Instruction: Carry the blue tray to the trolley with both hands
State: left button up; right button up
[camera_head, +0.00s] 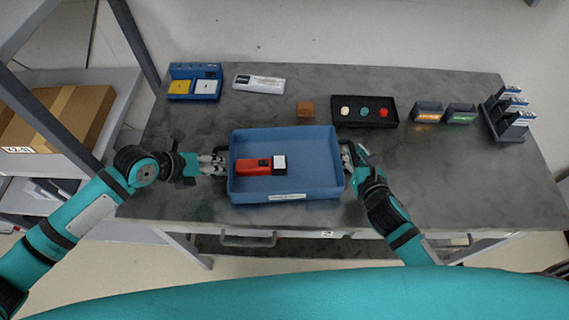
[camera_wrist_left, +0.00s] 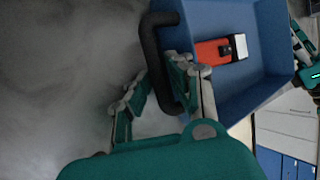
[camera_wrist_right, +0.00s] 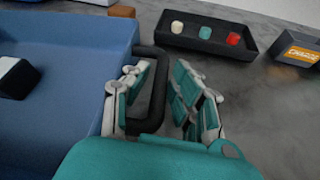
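The blue tray (camera_head: 240,190) sits on the grey worktop, with a red device (camera_head: 253,167) with a white block on its end (camera_head: 279,164) inside. It has a black handle at each end. My left gripper (camera_head: 217,165) is at the left end; in the left wrist view its fingers (camera_wrist_left: 160,88) stand apart with the left handle (camera_wrist_left: 152,45) between them. My right gripper (camera_head: 352,154) is at the right end; in the right wrist view its fingers (camera_wrist_right: 160,92) are spread on either side of the right handle (camera_wrist_right: 157,95). I cannot make out a trolley.
Along the back of the worktop (camera_head: 440,170) stand a blue holder (camera_head: 181,88), a white packet (camera_head: 259,82), a brown block (camera_head: 305,109), a black tray with coloured pieces (camera_head: 345,121) and dark bins (camera_head: 428,113). A shelf with a cardboard box (camera_head: 75,125) is at left.

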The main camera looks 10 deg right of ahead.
pick_arm(q)
grip_shut()
pick_arm(e)
grip_shut()
pick_arm(q)
jog(key=shift+r, duration=0.15)
pick_arm(e)
jog(key=shift+r, duration=0.15)
